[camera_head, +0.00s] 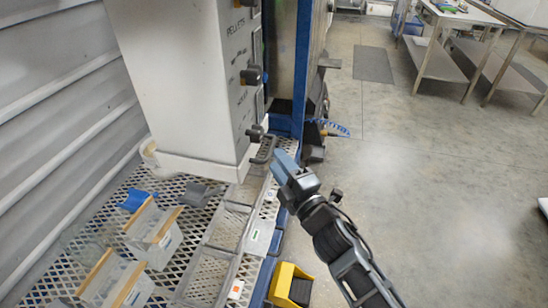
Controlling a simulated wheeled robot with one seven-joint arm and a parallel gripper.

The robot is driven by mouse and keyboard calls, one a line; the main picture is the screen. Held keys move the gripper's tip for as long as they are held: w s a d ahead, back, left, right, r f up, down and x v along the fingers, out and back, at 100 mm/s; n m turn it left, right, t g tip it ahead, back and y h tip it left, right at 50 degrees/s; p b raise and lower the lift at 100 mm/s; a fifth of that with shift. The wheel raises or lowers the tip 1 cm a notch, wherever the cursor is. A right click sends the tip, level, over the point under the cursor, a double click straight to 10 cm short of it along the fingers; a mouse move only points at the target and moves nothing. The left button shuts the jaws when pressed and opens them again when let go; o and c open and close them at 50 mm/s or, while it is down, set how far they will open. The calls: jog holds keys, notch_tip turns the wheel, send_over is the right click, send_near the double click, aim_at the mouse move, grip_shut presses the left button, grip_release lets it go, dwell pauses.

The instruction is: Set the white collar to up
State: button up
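A tall white hopper (175,70), with a side panel lettered "PELLETS", stands over the mesh deck. A white band (195,167) runs around its lower edge; I take this to be the white collar, though I cannot be sure. A dark handle (264,149) sticks out at its right corner, below a black knob (255,132). My gripper (279,160) is just right of the handle, its blue-grey end pointing up and left toward it. A small gap seems to show between them, but contact is hard to judge. Whether the fingers are open or shut cannot be made out.
Clear bins with wooden edges (153,225), a blue piece (132,200) and a grey piece (198,194) sit on the mesh deck (130,182). A yellow bin (291,284) is below. A corrugated wall (55,95) closes the left. Open floor (430,190) lies right.

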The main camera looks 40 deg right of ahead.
jog(key=shift+b+v, duration=0.35)
jog(key=shift+v, duration=1.55)
jog(key=s+a+f+m+g+y, duration=0.2)
jog(key=s+a+m, duration=0.55)
jog(key=s, duration=0.85)
jog(key=s+a+r+m+g+y, duration=0.1)
jog(key=s+a+r+m, duration=0.1)
jog(key=s, duration=0.5)
jog(key=s+a+r+m+g+y, duration=0.1)
jog(key=s+a+r+m, duration=0.2)
jog(key=s, duration=0.4)
jog(key=shift+s+a+r+m+y, duration=0.2)
jog(key=shift+s+r+m+y, duration=0.15)
jog(key=shift+r+m, duration=0.3)
